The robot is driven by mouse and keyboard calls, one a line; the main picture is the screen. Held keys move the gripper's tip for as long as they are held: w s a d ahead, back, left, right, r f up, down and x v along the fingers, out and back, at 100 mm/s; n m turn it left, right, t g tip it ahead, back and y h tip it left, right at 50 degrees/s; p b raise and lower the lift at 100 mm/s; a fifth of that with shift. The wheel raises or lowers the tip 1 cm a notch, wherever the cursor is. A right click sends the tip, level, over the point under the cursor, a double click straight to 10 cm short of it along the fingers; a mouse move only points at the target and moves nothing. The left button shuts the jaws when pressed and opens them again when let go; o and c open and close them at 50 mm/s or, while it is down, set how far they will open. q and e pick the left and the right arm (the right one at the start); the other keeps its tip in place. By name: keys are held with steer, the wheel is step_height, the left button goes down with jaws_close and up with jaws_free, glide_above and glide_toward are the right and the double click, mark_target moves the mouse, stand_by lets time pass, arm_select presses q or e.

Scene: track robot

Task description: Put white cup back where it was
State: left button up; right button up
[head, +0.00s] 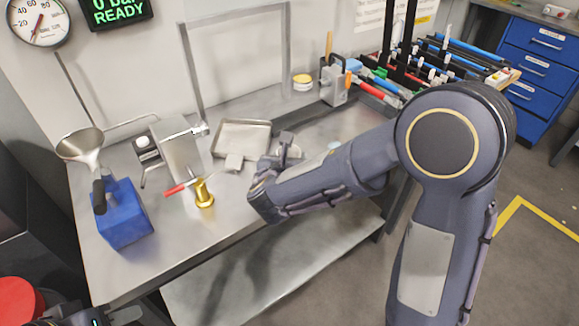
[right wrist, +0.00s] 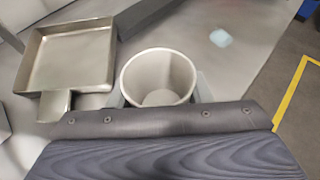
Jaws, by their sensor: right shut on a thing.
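The white cup (right wrist: 158,78) stands upright and looks empty in the right wrist view, its open rim facing the camera. My right gripper (right wrist: 160,92) is shut on the cup, with a finger on either side of it. In the head view my right gripper (head: 284,150) is over the bench, just right of the shallow metal tray, and mostly hides the cup. A pale blue round mark (head: 334,146) lies on the bench to the right of the cup; it also shows in the right wrist view (right wrist: 221,38). My left gripper (head: 122,316) barely shows at the bottom left edge, its jaws unclear.
The shallow metal tray (head: 258,134) is left of the cup. Further left are a brass cylinder (head: 204,194), a red-handled tool (head: 181,187), a blue block (head: 125,220) and a funnel (head: 78,147). A tool rack (head: 450,60) stands at the back right. Bench around the blue mark is clear.

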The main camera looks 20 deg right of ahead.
steer(key=shift+f, duration=1.35)
steer(key=shift+f, duration=0.1)
steer(key=shift+f+b, duration=0.1)
steer(key=shift+b, duration=0.3)
steer(key=o, duration=1)
steer(key=shift+r, duration=0.2)
